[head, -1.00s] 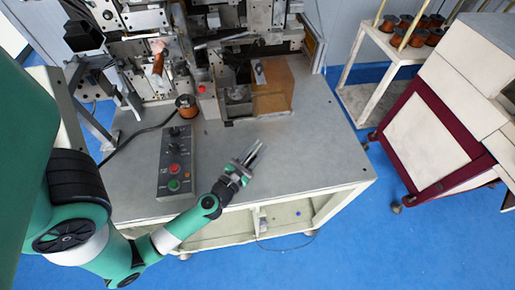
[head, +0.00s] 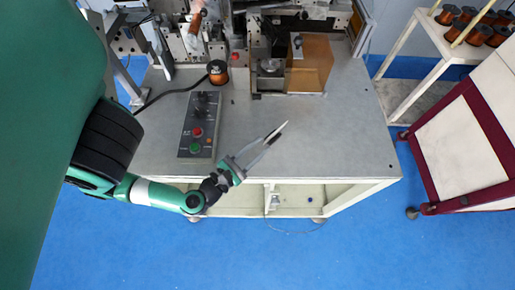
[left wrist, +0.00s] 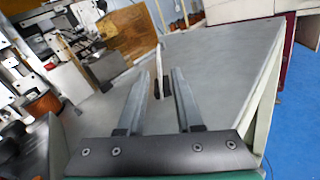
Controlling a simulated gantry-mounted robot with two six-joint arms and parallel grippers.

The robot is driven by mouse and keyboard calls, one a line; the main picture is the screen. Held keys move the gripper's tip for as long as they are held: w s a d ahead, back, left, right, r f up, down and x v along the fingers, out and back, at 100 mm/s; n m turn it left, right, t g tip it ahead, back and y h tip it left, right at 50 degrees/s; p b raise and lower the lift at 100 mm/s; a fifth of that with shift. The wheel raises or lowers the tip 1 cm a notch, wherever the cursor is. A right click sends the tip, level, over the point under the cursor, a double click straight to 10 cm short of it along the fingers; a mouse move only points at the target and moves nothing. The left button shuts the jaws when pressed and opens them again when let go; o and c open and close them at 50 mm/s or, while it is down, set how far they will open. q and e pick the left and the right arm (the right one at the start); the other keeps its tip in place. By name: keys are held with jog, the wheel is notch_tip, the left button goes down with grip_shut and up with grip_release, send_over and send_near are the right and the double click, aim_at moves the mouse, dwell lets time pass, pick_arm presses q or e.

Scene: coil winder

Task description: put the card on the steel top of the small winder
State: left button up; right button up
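My left gripper (head: 262,147) is over the front part of the grey table top. It also shows in the left wrist view (left wrist: 161,88), its fingers close together on a thin, pale card (left wrist: 159,58) seen nearly edge-on. The card's light edge (head: 281,129) sticks out past the fingertips in the head view. A small winder unit with a steel top (head: 270,66) stands at the back of the table, beside an amber cover (head: 312,66); which steel face the task means is not certain. The card is apart from it. My right gripper is not in view.
A control box with buttons (head: 199,125) lies left of the gripper. A copper spool (head: 217,72) stands behind it. The grey table top (head: 340,130) is clear on the right. A spool rack (head: 412,68) and a dark red framed cabinet (head: 487,120) stand farther right.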

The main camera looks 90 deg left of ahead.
pick_arm(q)
jog(key=shift+s+d, duration=0.25)
jog(key=shift+s, duration=0.2)
